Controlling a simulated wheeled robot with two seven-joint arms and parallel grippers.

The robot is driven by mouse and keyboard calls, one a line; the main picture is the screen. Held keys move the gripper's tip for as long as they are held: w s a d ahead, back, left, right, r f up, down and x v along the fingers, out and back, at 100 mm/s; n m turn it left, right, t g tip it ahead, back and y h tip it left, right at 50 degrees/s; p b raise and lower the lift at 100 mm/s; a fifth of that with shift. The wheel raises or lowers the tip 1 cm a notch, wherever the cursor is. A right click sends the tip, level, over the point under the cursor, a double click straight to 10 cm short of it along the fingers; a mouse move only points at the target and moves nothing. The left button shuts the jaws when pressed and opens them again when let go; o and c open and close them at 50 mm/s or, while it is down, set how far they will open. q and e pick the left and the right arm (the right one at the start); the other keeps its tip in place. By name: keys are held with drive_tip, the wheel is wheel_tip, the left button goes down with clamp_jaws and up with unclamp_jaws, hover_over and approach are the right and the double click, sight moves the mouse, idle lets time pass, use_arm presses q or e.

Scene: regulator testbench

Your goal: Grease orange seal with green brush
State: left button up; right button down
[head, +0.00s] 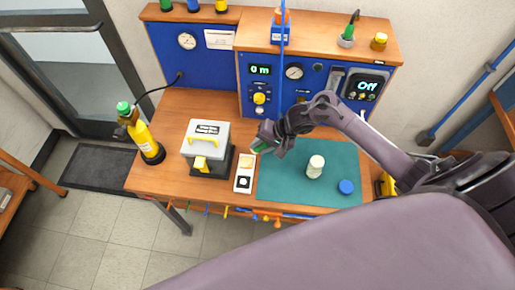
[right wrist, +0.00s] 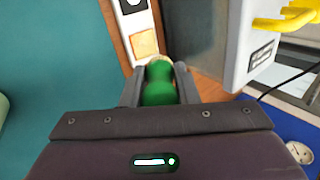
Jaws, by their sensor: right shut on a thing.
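My right gripper (head: 266,141) is shut on a green-handled thing, which looks like the green brush (head: 262,147), above the left edge of the mat. In the right wrist view the bulging green handle (right wrist: 159,84) sits between the two fingers (right wrist: 158,88); its far end is mostly hidden. Just past it lies a narrow white tray (head: 239,185) with a pale orange square (right wrist: 144,43) and a black square with a white round mark (head: 244,182). I cannot tell whether the orange square is the seal. My left gripper is not in view.
A teal mat (head: 288,190) holds a cream jar (head: 315,166) and a blue lid (head: 346,187). A grey box (head: 208,136) with a yellow handle stands left of the tray. A yellow bottle (head: 146,141) stands at the left. The blue panel (head: 210,50) rises behind.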

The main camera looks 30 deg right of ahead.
idle(0.4)
drive_tip(key=shift+s+a+f+p, duration=0.35)
drive_tip(key=shift+s+a+f, duration=0.05)
drive_tip(key=shift+s, duration=0.05)
